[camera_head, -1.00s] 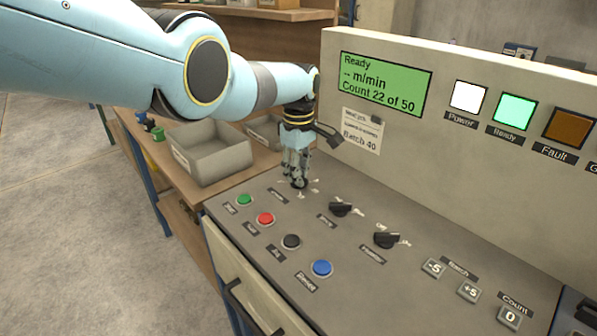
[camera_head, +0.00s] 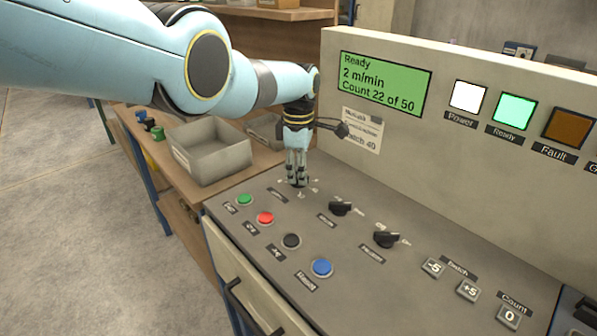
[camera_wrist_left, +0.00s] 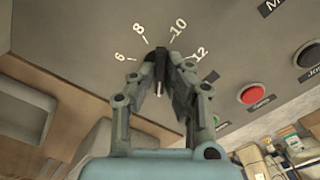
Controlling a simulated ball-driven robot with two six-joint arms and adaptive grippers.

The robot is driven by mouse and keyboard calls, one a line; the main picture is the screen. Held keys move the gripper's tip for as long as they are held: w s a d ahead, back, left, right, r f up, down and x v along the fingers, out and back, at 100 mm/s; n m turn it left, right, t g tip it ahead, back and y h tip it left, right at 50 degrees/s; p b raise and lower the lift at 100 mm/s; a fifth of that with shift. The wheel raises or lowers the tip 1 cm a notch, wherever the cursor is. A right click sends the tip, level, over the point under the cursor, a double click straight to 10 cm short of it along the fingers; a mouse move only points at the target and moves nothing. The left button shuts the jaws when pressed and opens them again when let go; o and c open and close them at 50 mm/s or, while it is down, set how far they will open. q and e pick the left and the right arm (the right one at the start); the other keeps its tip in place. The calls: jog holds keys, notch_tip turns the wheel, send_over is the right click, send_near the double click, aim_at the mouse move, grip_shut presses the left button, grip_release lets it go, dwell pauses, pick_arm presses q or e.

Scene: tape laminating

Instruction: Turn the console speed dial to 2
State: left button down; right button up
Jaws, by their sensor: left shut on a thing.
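The speed dial (camera_wrist_left: 160,62) is mostly hidden between my fingers; in the left wrist view the marks 6, 8, 10 and 12 show around it. My left gripper (camera_head: 298,181) reaches down to the console (camera_head: 420,215) and is shut on the dial; its fingers also show in the left wrist view (camera_wrist_left: 164,64). The green display (camera_head: 385,84) reads "Ready", "2 m/min" and "Count 22 of 50". My right gripper is not in view.
Green (camera_head: 244,200), red (camera_head: 265,218), black (camera_head: 291,241) and blue (camera_head: 322,267) buttons lie in front of the dial. Two black selector knobs (camera_head: 341,208) (camera_head: 386,239) are to its right. A grey bin (camera_head: 212,155) stands on the wooden bench at left.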

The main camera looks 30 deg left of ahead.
pick_arm(q)
jog(key=shift+w+r, duration=0.1)
jog(key=c, duration=1.4)
grip_release()
jog(key=shift+r, duration=0.1)
notch_tip(320, 180, up, 12)
jog(key=shift+f, duration=0.15)
jog(key=shift+f, duration=0.1)
